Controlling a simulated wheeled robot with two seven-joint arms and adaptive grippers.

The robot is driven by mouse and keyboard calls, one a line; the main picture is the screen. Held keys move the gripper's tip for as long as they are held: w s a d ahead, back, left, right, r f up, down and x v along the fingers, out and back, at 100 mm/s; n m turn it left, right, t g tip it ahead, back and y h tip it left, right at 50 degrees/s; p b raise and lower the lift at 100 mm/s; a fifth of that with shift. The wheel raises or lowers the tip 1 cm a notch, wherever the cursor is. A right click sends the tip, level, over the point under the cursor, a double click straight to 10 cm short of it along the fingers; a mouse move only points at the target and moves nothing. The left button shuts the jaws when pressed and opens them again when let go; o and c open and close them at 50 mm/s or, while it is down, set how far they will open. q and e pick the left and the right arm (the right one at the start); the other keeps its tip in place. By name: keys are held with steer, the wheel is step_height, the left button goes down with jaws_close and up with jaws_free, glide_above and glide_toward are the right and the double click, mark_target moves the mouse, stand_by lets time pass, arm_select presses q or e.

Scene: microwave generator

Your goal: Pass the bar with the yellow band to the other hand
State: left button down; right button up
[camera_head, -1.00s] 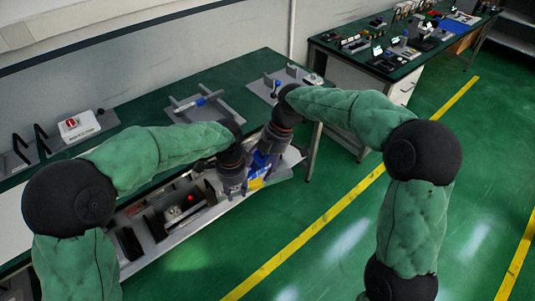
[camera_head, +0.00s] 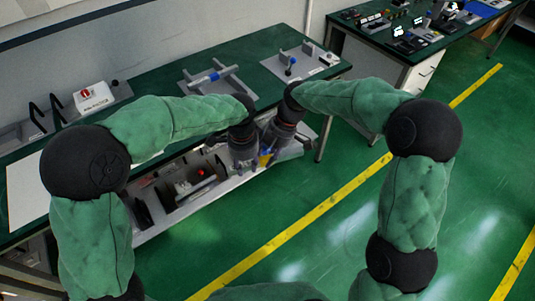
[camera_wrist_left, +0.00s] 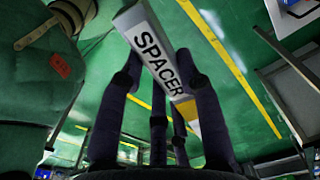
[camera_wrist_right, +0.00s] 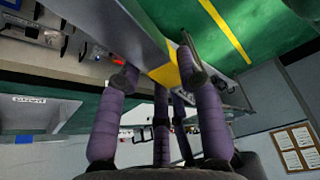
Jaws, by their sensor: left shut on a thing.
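The bar with the yellow band is a grey block marked SPACER; it shows in the left wrist view (camera_wrist_left: 158,55), with the yellow band near its lower end. My left gripper (camera_head: 248,170) is shut on this bar, its fingertips on either side of it. My right gripper (camera_head: 275,155) is right beside the left one, at the bar's other side. In the right wrist view the bar (camera_wrist_right: 146,32) runs between the right fingers, yellow band near the fingertips; whether they press on it is unclear. In the head view the grippers hide most of the bar.
Green floor on the right is open.

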arm_select(q)
steer(key=c, duration=0.8)
jaws_free()
steer(key=shift+r, duration=0.1)
step_height(320, 180, up, 12)
steer(key=f, duration=0.1)
steer(key=a+f+n+t+h, duration=0.1)
steer(key=a+f+n, duration=0.3)
steer(key=f, duration=0.5)
steer(key=a+f+n+h, duration=0.1)
steer(key=a+f+n, duration=0.35)
steer(key=f, duration=0.55)
steer(key=a+f+n+t+h, duration=0.1)
steer(key=a+f+n, duration=0.3)
steer(key=f, duration=0.5)
steer(key=s+d+f+n, duration=0.1)
steer(key=s+f, duration=0.3)
steer(key=s, duration=0.2)
steer(key=s+d+f+n+g, duration=0.1)
steer(key=s+d+f+n, duration=0.1)
steer(key=s+f, duration=0.3)
steer(key=s+d+f+n+h, duration=0.1)
steer(key=s+f, duration=0.3)
steer(key=s, duration=0.4)
steer(key=shift+s+d+f+n+g, duration=0.2)
steer(key=shift+s+d+n+g, duration=0.1)
steer(key=shift+d+n, duration=0.25)
steer(key=shift+w, duration=0.1)
